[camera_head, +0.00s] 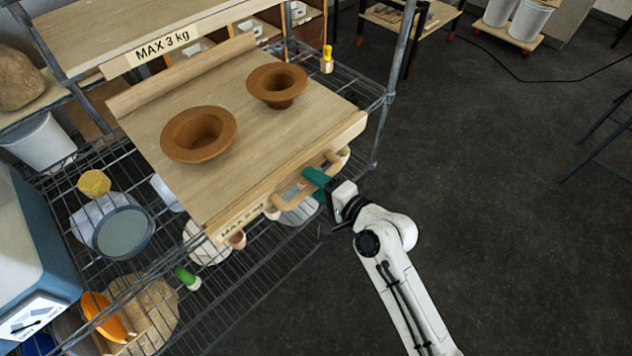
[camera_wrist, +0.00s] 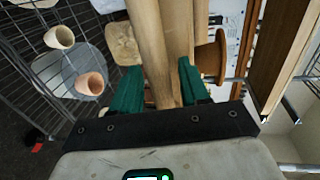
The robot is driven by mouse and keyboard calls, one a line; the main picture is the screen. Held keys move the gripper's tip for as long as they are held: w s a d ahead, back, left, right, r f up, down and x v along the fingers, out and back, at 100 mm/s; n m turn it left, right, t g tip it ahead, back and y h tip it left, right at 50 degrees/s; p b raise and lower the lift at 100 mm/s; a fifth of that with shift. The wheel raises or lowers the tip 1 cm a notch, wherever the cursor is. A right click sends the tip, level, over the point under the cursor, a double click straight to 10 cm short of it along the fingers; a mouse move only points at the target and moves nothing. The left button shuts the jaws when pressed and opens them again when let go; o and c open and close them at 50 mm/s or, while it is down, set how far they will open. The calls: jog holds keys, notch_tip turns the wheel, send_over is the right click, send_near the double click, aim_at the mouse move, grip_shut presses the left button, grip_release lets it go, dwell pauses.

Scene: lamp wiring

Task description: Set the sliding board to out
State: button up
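The sliding board (camera_head: 285,132) is a pale wooden shelf that juts out of the wire rack, with a "MAX" label on its front edge. Two brown bowls stand on it, a wide one (camera_head: 185,150) and a smaller one (camera_head: 277,97). A wooden handle (camera_head: 338,160) runs along its front. My gripper (camera_head: 316,180), with green fingers, is at this handle. In the wrist view, the fingers (camera_wrist: 160,88) lie on both sides of the wooden handle bar (camera_wrist: 154,45) and appear closed on it. The bar's far end is out of that view.
Below the board, a wire shelf holds a yellow pot (camera_head: 94,183), a blue-grey round dish (camera_head: 123,232), an orange bowl (camera_head: 103,318) and a green-topped item (camera_head: 187,278). A rack post (camera_head: 399,50) stands at the board's right. Dark floor (camera_head: 500,200) lies open to the right.

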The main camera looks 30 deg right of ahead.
grip_shut()
jog(key=shift+s, duration=0.1)
dwell(0.4)
